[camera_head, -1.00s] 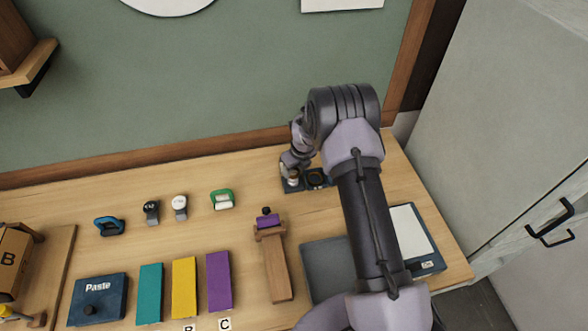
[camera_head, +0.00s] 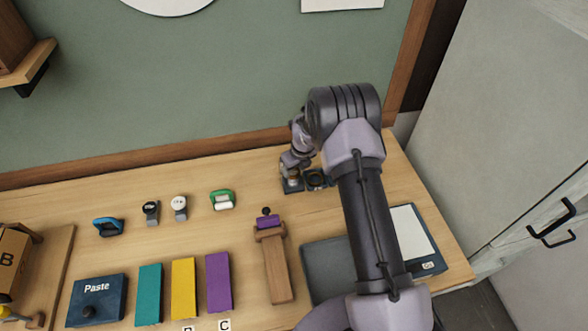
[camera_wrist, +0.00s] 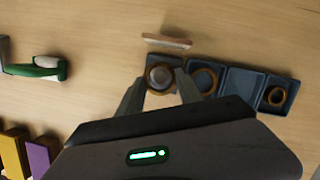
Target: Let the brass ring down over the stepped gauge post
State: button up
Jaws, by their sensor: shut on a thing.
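My gripper (camera_wrist: 159,84) is shut on the brass ring (camera_wrist: 150,88), with one finger at each side. In the head view my gripper (camera_head: 292,176) is over the left end of this tray at the back of the table, and the ring is too small to make out.
Other rings (camera_wrist: 204,79) (camera_wrist: 277,95) lie in the tray to the right; the compartment between them looks empty. A pale bar (camera_wrist: 167,41) is just beyond the tray. A green-handled thing (camera_head: 222,199) is to the left, with bare table between.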

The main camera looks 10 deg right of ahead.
jog(key=shift+f+b, duration=0.8)
jog(key=shift+b, duration=0.15)
dwell(0.5)
jog(key=o, duration=1.4)
jog(key=shift+o, duration=0.2)
jog(key=o, duration=0.5)
jog(key=shift+c, duration=0.2)
notch_tip(320, 180, up, 8)
jog(key=p, duration=0.4)
